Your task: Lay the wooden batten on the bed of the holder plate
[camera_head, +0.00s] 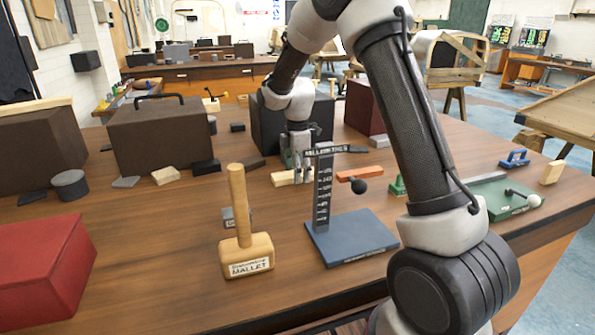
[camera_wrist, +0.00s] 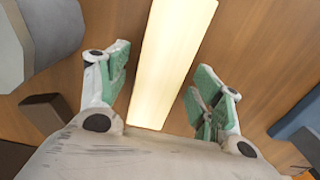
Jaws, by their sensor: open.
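The wooden batten (camera_head: 284,178) is a pale, straight strip lying on the brown table in the head view. In the wrist view the batten (camera_wrist: 172,60) runs lengthwise between the finger pads. My gripper (camera_head: 297,168) is over the batten, partly hidden behind the gauge stand. In the wrist view my gripper (camera_wrist: 160,88) is open, with a green pad on each side of the batten and visible gaps. A green plate (camera_head: 497,204) with a white-knobbed lever lies at the right of the table and looks like the holder plate; its label is too small to read.
A blue-based gauge stand (camera_head: 352,240) rises in front of my gripper. A wooden mallet (camera_head: 246,252) stands upright left of it. An orange bar (camera_head: 350,175) with a dark knob and a small green item (camera_head: 397,186) lie between the batten and green plate. A red box (camera_head: 45,268) sits front left.

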